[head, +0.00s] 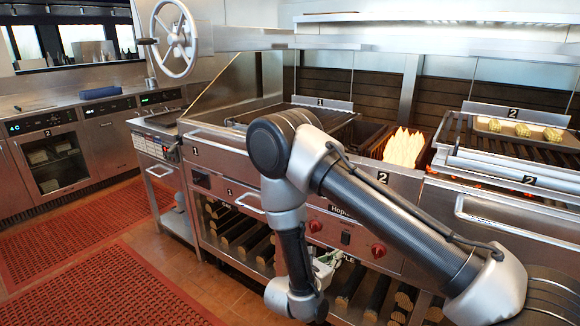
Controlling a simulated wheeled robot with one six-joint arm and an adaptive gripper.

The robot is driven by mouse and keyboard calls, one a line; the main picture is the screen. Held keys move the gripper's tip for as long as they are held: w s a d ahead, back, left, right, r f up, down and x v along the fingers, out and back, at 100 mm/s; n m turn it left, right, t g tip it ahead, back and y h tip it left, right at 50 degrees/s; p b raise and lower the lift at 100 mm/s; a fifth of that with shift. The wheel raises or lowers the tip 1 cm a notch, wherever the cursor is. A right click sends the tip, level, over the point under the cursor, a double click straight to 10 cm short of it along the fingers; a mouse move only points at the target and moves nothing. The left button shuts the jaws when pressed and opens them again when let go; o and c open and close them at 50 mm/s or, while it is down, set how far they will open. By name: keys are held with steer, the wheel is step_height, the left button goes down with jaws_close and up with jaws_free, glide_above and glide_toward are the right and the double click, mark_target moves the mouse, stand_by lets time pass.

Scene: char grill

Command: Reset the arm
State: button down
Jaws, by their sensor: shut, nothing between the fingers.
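My arm (378,212) comes in from the lower right, bends at the elbow near the middle and hangs down to the wrist (291,300) at the bottom edge. My gripper (328,264) is small and partly hidden beside the wrist, in front of the grill's lower front. It is shut, and I see nothing held in it. The fingertips are hard to make out.
The left grill (300,116) has a hand wheel (174,38) above it. A tray with corn-like pieces (487,125) lies on the right grill. Logs (240,232) fill the shelf below. Red mats (100,290) cover the left floor.

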steer(key=s+d+r+m+g+h, duration=0.3)
steer(key=s+d+r+m+g, duration=0.55)
steer(key=d+r, duration=0.2)
steer(key=s+d+r+m+y, duration=0.3)
steer(key=s+r+m+y, duration=0.1)
steer(key=r, duration=0.5)
steer(key=s+d+r+m+t+y, duration=0.1)
steer(key=s+d+r+m+y, duration=0.2)
steer(key=s+r+m+y, duration=0.2)
steer(key=s+d+r+m+y, duration=0.3)
steer(key=s+r+m, duration=0.4)
steer(key=r+m, duration=0.3)
step_height(320, 180, up, 4)
steer(key=shift+s+f+t+y, duration=0.1)
steer(key=shift+s+t+y, duration=0.3)
steer(key=shift+y, duration=0.4)
steer(key=shift+m, duration=0.25)
